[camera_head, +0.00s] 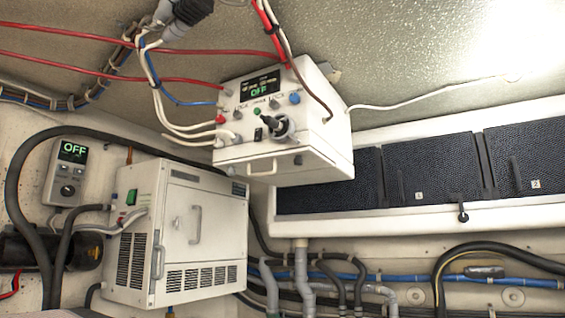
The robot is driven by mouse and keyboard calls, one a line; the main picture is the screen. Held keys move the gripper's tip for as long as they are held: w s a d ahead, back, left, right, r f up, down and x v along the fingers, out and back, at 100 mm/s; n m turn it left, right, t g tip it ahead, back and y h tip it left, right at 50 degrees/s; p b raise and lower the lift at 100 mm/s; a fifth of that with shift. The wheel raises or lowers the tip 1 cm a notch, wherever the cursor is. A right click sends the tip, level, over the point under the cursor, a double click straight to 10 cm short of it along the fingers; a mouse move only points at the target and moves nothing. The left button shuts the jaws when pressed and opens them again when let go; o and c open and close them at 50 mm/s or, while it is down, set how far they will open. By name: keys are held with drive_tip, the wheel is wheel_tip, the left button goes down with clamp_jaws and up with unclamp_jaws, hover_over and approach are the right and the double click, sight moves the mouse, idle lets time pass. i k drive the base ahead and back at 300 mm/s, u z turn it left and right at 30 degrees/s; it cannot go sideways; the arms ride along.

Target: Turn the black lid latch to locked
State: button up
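A white box (318,148) with a display reading OFF hangs under the ceiling at the centre. On its front a black turning handle (271,125) sits on a round grey base, beside a small black switch (258,134). To the right, a small black knob-ended latch (463,215) hangs at the lower white frame edge, below a dark panel marked 1. I cannot tell which black part is the lid latch, and no locked marking is readable. My gripper is not in view.
A white vented cabinet (185,237) with a door handle stands at lower left, beside a grey controller (67,173) reading OFF. Red cables (110,75) cross the upper left. Black and blue hoses (420,279) run along the bottom. Open space shows before the dark panels (430,170).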

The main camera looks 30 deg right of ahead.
sight(298, 161)
drive_tip(key=u, duration=0.2)
drive_tip(key=k, duration=2)
drive_tip(key=z, duration=0.4)
drive_tip(key=i, duration=1)
drive_tip(key=z, duration=0.05)
